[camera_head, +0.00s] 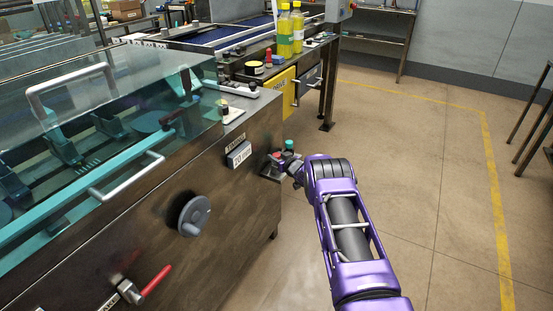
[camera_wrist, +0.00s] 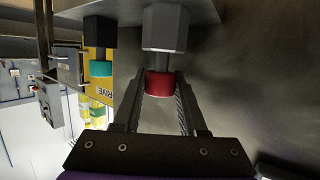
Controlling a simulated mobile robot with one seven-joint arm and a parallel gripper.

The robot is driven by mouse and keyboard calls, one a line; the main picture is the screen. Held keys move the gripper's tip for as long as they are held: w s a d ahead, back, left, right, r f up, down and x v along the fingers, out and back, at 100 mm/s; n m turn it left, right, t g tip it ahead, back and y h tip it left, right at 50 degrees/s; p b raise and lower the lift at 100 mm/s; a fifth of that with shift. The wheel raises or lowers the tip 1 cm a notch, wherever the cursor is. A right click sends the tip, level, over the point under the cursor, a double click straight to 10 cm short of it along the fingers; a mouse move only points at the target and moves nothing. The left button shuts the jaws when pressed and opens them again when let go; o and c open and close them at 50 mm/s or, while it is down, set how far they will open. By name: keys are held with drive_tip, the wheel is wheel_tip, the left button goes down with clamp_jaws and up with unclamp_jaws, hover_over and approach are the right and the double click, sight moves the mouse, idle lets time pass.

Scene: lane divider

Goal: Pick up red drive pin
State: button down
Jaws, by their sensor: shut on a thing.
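The red drive pin (camera_wrist: 159,84) shows in the wrist view as a short red cylinder below a grey faceted block (camera_wrist: 165,28). My gripper (camera_wrist: 160,92) has one finger on each side of it and is shut on it. Whether the pin is still seated in its holder cannot be told. In the head view my gripper (camera_head: 284,169) is at the small bracket on the machine's right side, and a bit of the red pin (camera_head: 277,154) shows there. My wrist partly hides the bracket.
A teal-ended pin (camera_wrist: 101,68) is close to the left of my gripper in the wrist view; its teal top (camera_head: 289,145) shows in the head view. The machine's metal side (camera_head: 235,210) is close by. The floor (camera_head: 430,180) at right is open.

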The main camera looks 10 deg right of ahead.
wheel_tip(320, 180, up, 28)
drive_tip(key=p, duration=0.5)
drive_tip(key=shift+f, duration=0.15)
drive_tip(key=shift+r+p, duration=3)
drive_tip(key=shift+p, duration=0.2)
